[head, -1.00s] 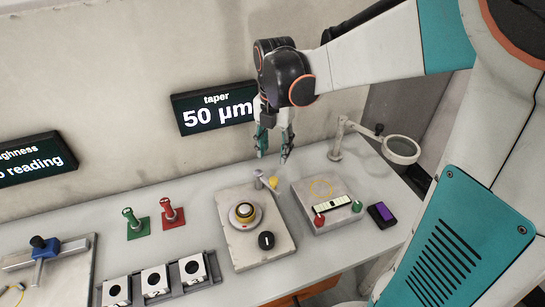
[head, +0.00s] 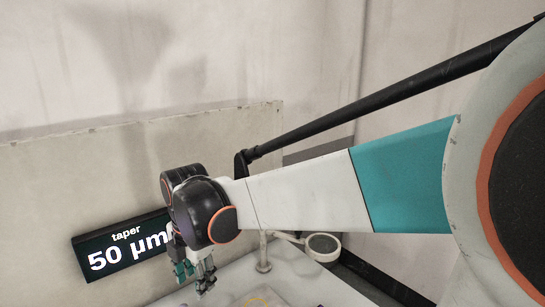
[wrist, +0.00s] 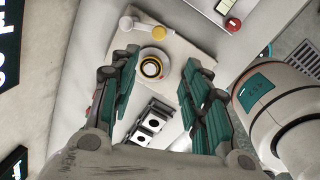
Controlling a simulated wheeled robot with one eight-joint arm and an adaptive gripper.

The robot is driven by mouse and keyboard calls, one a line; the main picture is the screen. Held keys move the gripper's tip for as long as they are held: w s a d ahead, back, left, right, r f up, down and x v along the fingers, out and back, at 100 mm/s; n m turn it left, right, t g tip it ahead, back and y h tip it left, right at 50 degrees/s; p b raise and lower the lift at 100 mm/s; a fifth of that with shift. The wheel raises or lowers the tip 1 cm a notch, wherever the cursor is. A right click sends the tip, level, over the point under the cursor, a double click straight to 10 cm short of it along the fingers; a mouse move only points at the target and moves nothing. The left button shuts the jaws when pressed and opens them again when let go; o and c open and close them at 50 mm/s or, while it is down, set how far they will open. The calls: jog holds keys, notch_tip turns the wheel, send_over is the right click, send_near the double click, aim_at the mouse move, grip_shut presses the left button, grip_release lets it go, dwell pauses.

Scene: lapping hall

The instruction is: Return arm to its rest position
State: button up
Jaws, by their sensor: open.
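My gripper (head: 201,280) is above the back of the bench, in front of the dark display (head: 125,246) that reads "taper 50 µm". In the wrist view my gripper (wrist: 158,92) shows its two teal-padded fingers spread wide with nothing between them. My arm reaches across the head view from the right. Below and beyond the fingers, the wrist view shows a round yellow-and-black piece (wrist: 151,67) on a pale plate (wrist: 185,53). The gripper is apart from it.
A magnifier on a stand (head: 323,244) is on the bench right of my gripper. The wrist view shows white blocks with black circles (wrist: 152,124) and a red knob (wrist: 233,24). A wall panel (head: 100,165) stands behind the bench. The space above it is clear.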

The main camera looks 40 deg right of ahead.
jog(key=s+a+r+m+t, duration=0.2)
jog(key=s+m+t, duration=0.3)
jog(key=s+m, duration=0.6)
jog(key=a+m, duration=0.1)
jog(key=m, duration=0.8)
jog(key=shift+m+t, duration=0.3)
jog(key=shift+m, duration=0.1)
